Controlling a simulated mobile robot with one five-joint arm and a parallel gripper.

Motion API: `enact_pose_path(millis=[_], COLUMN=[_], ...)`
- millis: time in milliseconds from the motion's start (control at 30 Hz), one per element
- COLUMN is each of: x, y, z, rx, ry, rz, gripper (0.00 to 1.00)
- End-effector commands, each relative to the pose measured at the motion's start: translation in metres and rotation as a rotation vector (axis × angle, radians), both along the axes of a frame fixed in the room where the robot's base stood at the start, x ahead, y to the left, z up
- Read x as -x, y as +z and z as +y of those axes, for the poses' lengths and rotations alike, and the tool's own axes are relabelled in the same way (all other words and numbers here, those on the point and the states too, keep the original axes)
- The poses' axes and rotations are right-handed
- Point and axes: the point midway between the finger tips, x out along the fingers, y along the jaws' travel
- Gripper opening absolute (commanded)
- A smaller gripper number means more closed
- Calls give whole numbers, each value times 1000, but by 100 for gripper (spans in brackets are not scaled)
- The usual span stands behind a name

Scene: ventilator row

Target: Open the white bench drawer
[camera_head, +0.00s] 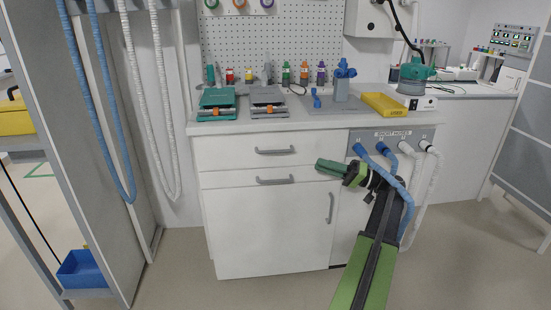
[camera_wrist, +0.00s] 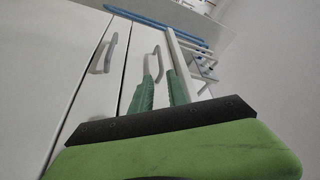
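The white bench (camera_head: 268,235) has two closed drawer fronts, one above the other: the upper drawer (camera_head: 225,152) with a grey bar handle (camera_head: 275,151), and the lower drawer (camera_head: 225,180) with a similar handle (camera_head: 275,180). My gripper (camera_head: 322,166) is in front of the right end of the drawers, pointing left, right of both handles. In the wrist view, its two green fingers (camera_wrist: 160,90) are apart with nothing held between them. The upper handle (camera_wrist: 157,62) shows beyond the fingertips, partly behind the left finger. The lower handle (camera_wrist: 110,52) is farther left.
A cabinet door with a vertical handle (camera_head: 331,208) is below the drawers. Blue and white hoses (camera_head: 392,180) hang from a grey port panel (camera_head: 420,134) right of my gripper, close to my arm. Devices and a yellow case (camera_head: 385,105) stand on the bench top.

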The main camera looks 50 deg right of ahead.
Motion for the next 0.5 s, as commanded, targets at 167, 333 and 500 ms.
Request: enact_pose_path(millis=[167,333,500], x=[-25,-59,-93], y=[11,20,29], z=[16,35,55], rx=[0,0,0], ry=[-5,-10,-13], rz=[2,2,3], gripper=[20,20,20])
